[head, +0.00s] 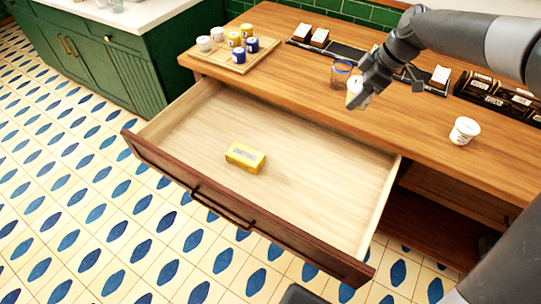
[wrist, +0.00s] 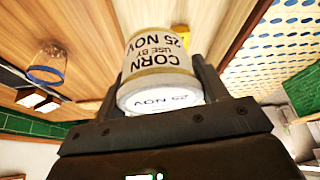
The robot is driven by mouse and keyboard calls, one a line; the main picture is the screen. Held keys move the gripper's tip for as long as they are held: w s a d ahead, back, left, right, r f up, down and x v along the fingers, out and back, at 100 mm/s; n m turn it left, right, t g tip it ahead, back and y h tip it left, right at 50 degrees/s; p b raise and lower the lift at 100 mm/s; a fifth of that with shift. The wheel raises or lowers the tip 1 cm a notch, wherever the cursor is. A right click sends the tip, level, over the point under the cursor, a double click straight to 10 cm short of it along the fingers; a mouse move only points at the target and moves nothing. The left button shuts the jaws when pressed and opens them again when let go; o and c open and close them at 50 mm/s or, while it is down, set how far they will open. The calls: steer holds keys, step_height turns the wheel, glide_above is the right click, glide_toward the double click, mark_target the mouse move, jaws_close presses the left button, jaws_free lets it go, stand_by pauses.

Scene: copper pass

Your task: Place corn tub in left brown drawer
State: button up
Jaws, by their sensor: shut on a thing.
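The corn tub (wrist: 158,62) is a pale tub with a white lid; its label reads "CORN USE BY 25 NOV" and appears upside down in the wrist view. My gripper (wrist: 155,95) is shut on it. In the head view my gripper (head: 357,95) holds the tub (head: 353,88), partly hidden by the fingers, above the wooden counter near its front edge. The brown drawer (head: 190,187) is pulled open to the left of and below my gripper. A yellow box (head: 245,158) lies inside it, with bare drawer floor around it.
A clear glass (head: 342,68) stands on the counter beside my gripper. A white tub (head: 464,130) is at the right. A wooden tray (head: 222,55) with several small tubs is at the back left. Dark racks (head: 497,95) line the back right.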

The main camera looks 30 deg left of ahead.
steer(key=s+a+n+g, duration=0.2)
steer(key=s+n, duration=0.2)
steer(key=s, duration=0.1)
step_height(320, 180, down, 22)
steer(key=shift+t, duration=0.3)
steer(key=a+f, duration=0.2)
steer(key=a, duration=0.1)
steer(key=s+a+f, duration=0.1)
steer(key=a+f, duration=0.1)
steer(key=a, duration=0.2)
steer(key=a+f, duration=0.2)
steer(key=a, duration=0.2)
steer(key=shift+s+a+f, duration=0.25)
steer(key=shift+s+f, duration=0.1)
steer(key=shift+f, duration=2.05)
steer(key=shift+f, duration=0.1)
steer(key=o, duration=1.1)
steer(key=shift+c, duration=0.2)
steer(key=v, duration=1.2)
steer(key=shift+a+r, duration=0.2)
steer(key=shift+a, duration=0.1)
